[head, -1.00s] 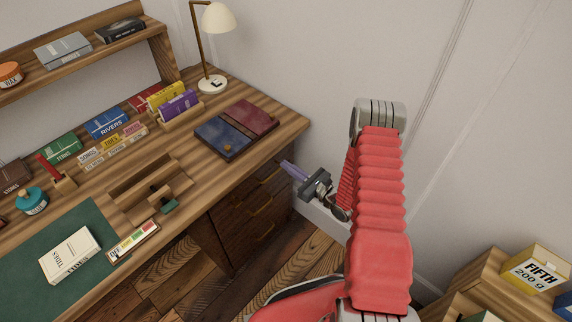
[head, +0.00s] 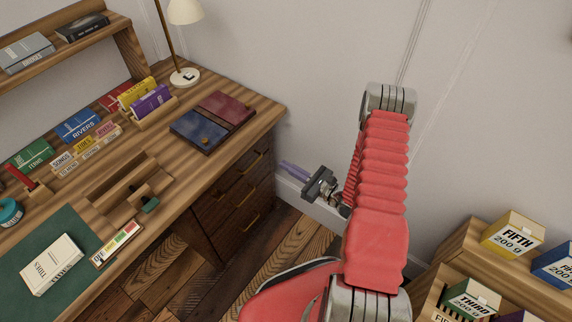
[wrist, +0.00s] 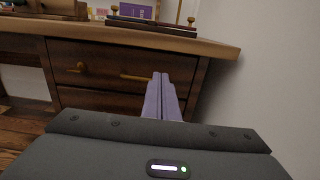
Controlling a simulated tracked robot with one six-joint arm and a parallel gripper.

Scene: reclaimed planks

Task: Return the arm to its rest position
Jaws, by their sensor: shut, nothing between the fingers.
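My gripper (head: 294,171) is at the end of my red-sleeved arm, which stands folded up in the right half of the head view. The gripper's purple fingers point left toward the desk and hang in the air off the desk's right end. In the wrist view the two fingers (wrist: 161,97) lie side by side, shut and empty. They appear in front of the desk's dark drawers (wrist: 120,75), with no contact visible.
The wooden desk (head: 258,112) fills the left, carrying books, a lamp (head: 184,75) and a blue-and-red folder (head: 213,121). Wooden shelving (head: 455,262) with labelled boxes such as the yellow FIFTH box (head: 512,235) stands at lower right. A pale wall is behind the arm.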

